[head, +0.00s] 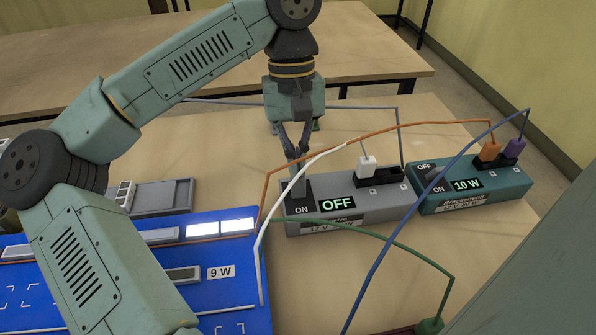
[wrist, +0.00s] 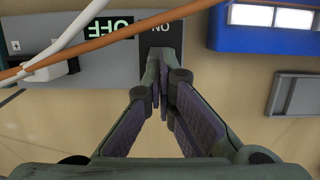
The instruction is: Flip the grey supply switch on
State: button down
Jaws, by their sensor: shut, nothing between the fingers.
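The grey supply (head: 350,212) lies on the table, and its display reads OFF. Its dark rocker switch (head: 298,206) is at its left end, with ON printed on the near half. My gripper (head: 298,168) points down with shut, empty fingers at the far half of this switch, which the fingers partly hide. In the wrist view my shut fingertips (wrist: 161,70) overlap the switch plate (wrist: 160,28) marked ON. I cannot tell whether they touch it. The grey supply body also shows in the wrist view (wrist: 120,70).
A teal supply (head: 472,190) reading 10 W stands to the right. A white plug (head: 367,165) sits in the grey supply. Orange, white, green and blue cables arch around the supplies, with the white and orange ones close to my gripper. A blue board (head: 215,270) with lit panels and a 9 W label lies left.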

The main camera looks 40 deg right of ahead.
jog(key=shift+s+a+f, duration=0.1)
jog(key=shift+s+a, duration=0.05)
jog(key=shift+s, duration=0.15)
jog(key=shift+w+f, duration=0.1)
jog(key=shift+w+d, duration=0.25)
jog(key=shift+w, duration=0.2)
notch_tip(320, 180, up, 7)
jog(key=p, duration=0.5)
jog(key=shift+p, duration=0.3)
